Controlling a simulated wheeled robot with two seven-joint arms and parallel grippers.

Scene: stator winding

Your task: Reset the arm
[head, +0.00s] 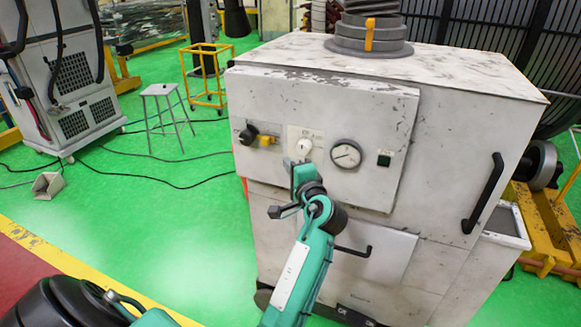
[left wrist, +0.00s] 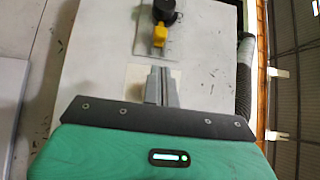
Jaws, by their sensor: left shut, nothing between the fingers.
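My left gripper (head: 301,164) is in front of the control panel of a worn white cabinet (head: 460,150), just below a white round knob (head: 304,146). I cannot tell whether the fingertips touch the knob. In the left wrist view my left gripper (left wrist: 161,76) is shut and empty, its grey fingers over a pale plate (left wrist: 136,84). The knob is hidden there. A black knob (head: 248,134) and a yellow switch (head: 267,141) are to the left on the panel; in the wrist view the black knob (left wrist: 164,10) is above the yellow switch (left wrist: 159,36). My right gripper is not in view.
A round gauge (head: 346,154) and a dark green switch (head: 384,160) are right of the white knob. Black handles (head: 484,193) jut from the cabinet. A grey stool (head: 160,91), a yellow frame (head: 206,75) and cables lie left. Green floor (head: 190,235) is clear at front left.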

